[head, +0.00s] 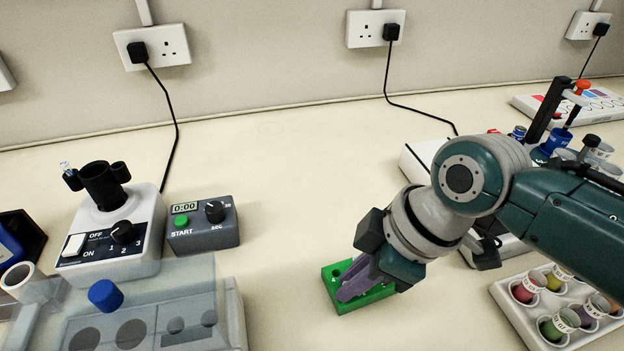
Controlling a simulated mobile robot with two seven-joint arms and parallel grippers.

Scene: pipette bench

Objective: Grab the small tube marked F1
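I cannot make out a tube marked F1; any such marking is too small to read or hidden. My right gripper (352,286) points down and to the left over a small green block (378,293) on the bench. Its pale purple fingers are low at the block and look close together. The gripper covers much of the block, and I cannot see whether anything is between the fingers. A white rack (508,305) at the lower right holds several small coloured tubes, including a red one (526,288) and a green one (557,326). My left gripper is not in view.
A white switch-box device (140,235), a grey timer (203,228) reading 0:00 and a clear-lidded box (190,305) with a blue knob (105,295) stand at left. Blue-capped items and a stand (548,110) are behind my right arm.

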